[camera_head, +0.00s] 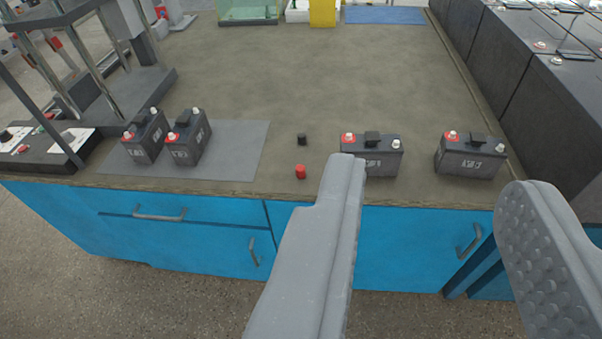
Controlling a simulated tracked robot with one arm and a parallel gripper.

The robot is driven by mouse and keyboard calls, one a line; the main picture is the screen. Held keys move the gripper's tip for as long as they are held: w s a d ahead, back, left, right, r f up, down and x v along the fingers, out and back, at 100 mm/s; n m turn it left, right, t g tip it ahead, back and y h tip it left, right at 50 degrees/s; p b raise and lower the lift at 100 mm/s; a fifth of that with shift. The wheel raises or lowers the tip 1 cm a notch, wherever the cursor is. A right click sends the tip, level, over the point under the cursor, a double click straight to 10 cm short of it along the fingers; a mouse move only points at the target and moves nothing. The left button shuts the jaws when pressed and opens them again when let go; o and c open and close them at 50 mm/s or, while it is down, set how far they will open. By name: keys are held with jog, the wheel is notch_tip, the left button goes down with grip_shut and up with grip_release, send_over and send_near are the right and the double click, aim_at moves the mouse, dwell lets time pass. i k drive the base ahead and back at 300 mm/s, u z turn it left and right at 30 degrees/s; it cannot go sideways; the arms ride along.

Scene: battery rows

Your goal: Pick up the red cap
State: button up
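The red cap (300,171) stands on the worktop near its front edge, left of the middle batteries. A small black cap (302,139) stands just behind it. My gripper (428,172) is open, with its two grey fingers wide apart and nothing between them but the view of the bench front. The left finger's tip reaches up in the picture just right of the red cap and overlaps the base of a battery. The red cap is in full view and lies outside the gap between the fingers.
Two batteries (371,156) (470,155) stand right of the caps. Two more (145,136) (188,138) stand on a grey mat (235,160) at left. A metal-post stand (120,95) is at far left, large dark batteries (545,100) at right.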

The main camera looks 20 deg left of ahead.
aim_at(300, 168)
jog(key=u, duration=0.5)
jog(key=k, duration=1.3)
jog(key=u, duration=0.7)
jog(key=i, duration=2.3)
jog(key=z, duration=1.15)
jog(key=i, duration=0.45)
jog(key=z, duration=0.3)
jog(key=k, duration=0.9)
jog(key=z, duration=0.2)
jog(key=i, duration=0.35)
jog(key=u, duration=0.05)
